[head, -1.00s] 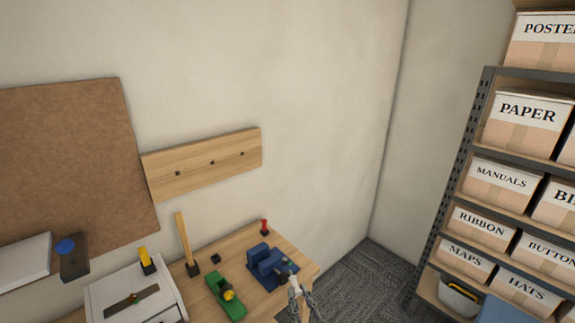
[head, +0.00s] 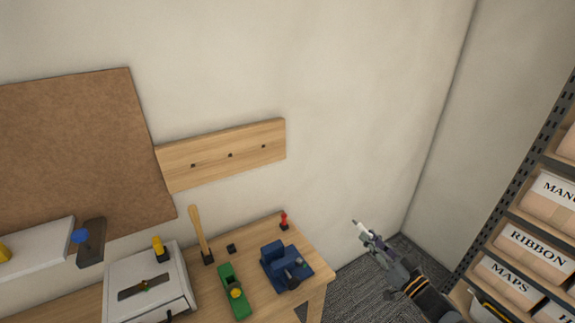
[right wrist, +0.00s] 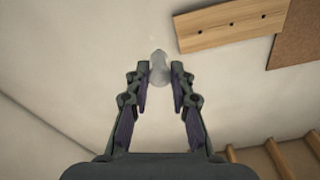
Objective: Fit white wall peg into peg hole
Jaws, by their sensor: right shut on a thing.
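A pale wooden board (head: 205,175) with three dark square holes is fixed to the wall. Its holes are the left one (head: 193,166), the middle one (head: 230,155) and the right one (head: 263,146), and all look empty. My right gripper (head: 369,237) is in the air right of the bench and below and right of the board. It is shut on the white wall peg (head: 359,227), whose end sticks out past the fingertips toward the upper left. In the right wrist view the peg (right wrist: 159,68) sits between the fingertips, apart from the board (right wrist: 235,25). My left gripper is out of view.
The workbench (head: 262,231) carries a blue vise (head: 275,262), a green plane (head: 232,292), a mallet (head: 199,232) and a white toolbox (head: 150,262). A cork board (head: 70,150) hangs at left; a box shelf (head: 535,165) stands at right. The wall between is clear.

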